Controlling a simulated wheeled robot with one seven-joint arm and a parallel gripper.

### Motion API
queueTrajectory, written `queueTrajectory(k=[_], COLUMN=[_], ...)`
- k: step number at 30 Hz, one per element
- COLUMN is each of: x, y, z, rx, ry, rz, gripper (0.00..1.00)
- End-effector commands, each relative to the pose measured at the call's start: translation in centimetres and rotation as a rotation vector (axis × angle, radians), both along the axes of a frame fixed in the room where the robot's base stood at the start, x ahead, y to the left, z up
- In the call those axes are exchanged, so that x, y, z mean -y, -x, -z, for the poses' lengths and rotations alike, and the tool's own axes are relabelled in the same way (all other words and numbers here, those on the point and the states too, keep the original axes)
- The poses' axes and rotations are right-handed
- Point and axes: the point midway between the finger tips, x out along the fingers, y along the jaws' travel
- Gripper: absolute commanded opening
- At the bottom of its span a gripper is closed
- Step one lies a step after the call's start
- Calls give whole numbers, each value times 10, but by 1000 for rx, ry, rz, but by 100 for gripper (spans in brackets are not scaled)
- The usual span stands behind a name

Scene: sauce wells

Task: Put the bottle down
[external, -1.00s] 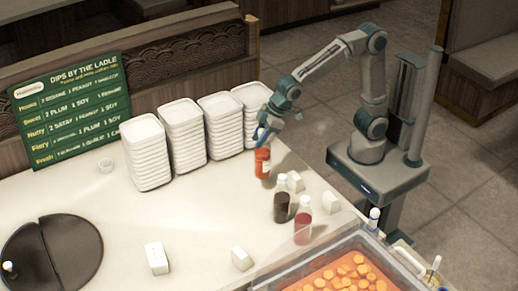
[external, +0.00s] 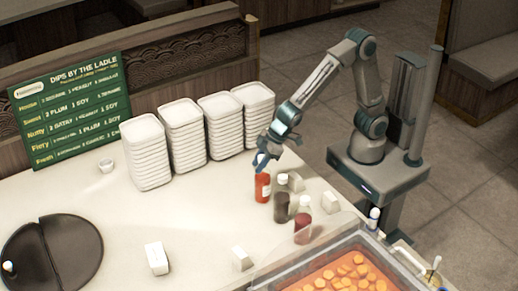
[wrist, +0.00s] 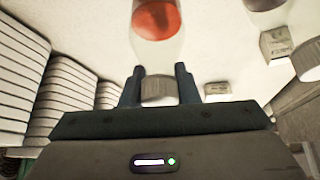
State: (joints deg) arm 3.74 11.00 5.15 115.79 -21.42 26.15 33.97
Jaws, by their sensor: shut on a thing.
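The bottle (external: 262,187) holds orange-red sauce and hangs upright from my gripper (external: 264,160), at the far end of a row of bottles. In the wrist view, my gripper's two fingers (wrist: 158,88) sit on either side of the bottle's pale cap, and the orange-red bottle (wrist: 157,22) reaches beyond them. My gripper is shut on it at the top. The bottle's base appears at or very near the counter (external: 205,215); I cannot tell whether it touches.
A dark bottle (external: 282,205) and a dark red bottle (external: 302,228) stand close in front. Small white boxes (external: 296,182) (external: 330,202) lie to the right. Stacks of white trays (external: 218,137) stand behind left. An orange-filled pan (external: 278,277) is at the front. The counter's left middle is clear.

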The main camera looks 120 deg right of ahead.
Motion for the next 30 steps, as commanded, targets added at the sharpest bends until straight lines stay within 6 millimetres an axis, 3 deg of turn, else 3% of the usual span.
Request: queueTrajectory(k=[3,4,6,19,30], x=[0,0,0,0,-10], y=[-1,0,0,1,35], z=[3,4,3,-5,-66], rx=[3,0,0,2,6], ry=[0,0,0,0,0], rz=[0,0,0,1,0], gripper=[0,31,50,50,50])
